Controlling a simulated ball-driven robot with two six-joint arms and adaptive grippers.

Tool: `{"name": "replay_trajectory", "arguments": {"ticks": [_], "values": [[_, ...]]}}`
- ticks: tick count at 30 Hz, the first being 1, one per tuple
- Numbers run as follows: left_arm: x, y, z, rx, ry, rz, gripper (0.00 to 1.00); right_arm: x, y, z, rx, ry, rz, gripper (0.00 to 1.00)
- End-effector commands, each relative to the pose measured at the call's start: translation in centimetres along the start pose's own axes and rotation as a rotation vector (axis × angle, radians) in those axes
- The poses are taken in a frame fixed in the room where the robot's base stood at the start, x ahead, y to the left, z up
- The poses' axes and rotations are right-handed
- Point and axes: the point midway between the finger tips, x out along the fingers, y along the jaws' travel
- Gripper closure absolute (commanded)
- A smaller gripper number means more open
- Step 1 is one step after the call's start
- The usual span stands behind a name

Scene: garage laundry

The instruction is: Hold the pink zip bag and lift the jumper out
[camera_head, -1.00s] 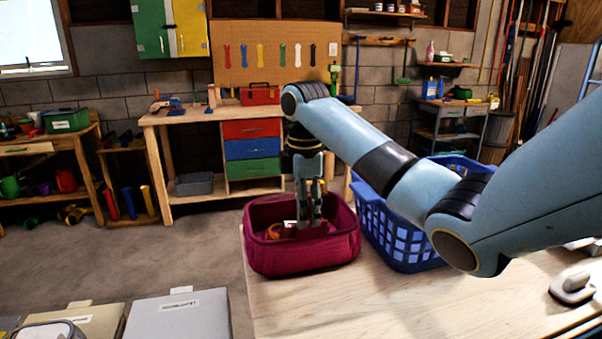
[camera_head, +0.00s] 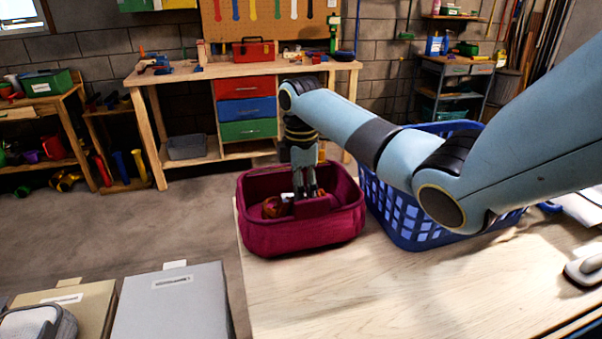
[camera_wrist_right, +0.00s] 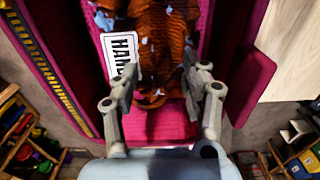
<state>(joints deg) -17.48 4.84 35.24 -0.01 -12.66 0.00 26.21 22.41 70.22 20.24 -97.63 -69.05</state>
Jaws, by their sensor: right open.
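My right gripper (camera_head: 305,192) points down into the bag. In the right wrist view my right gripper (camera_wrist_right: 161,85) is open, its fingers on either side of the jumper's near end. Whether they touch it I cannot tell. My left gripper is not in view.
A blue laundry basket (camera_head: 408,222) stands right beside the bag, behind my right arm. A white label (camera_wrist_right: 121,55) with dark letters lies beside the jumper. The table top (camera_head: 340,295) in front is clear. Grey and tan boxes (camera_head: 172,305) stand at the lower left.

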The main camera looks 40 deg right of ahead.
Motion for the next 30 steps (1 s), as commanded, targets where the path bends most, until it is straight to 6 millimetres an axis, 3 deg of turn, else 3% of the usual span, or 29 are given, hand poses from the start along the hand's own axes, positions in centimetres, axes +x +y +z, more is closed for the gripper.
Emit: {"name": "replay_trajectory", "arguments": {"ticks": [5, 13, 23, 30], "values": [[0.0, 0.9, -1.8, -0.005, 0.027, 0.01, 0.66, 1.1, 0.0, 0.0, 0.001, -0.001, 0.0, 0.54], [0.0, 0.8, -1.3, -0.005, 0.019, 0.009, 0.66, 1.1, 0.0, 0.0, 0.0, -0.001, 0.001, 0.55], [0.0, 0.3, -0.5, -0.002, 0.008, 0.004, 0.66, 1.1, 0.0, 0.0, 0.0, 0.0, 0.001, 0.98], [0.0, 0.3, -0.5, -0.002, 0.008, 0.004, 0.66, 1.1, 0.0, 0.0, 0.0, 0.0, 0.001, 1.0]]}}
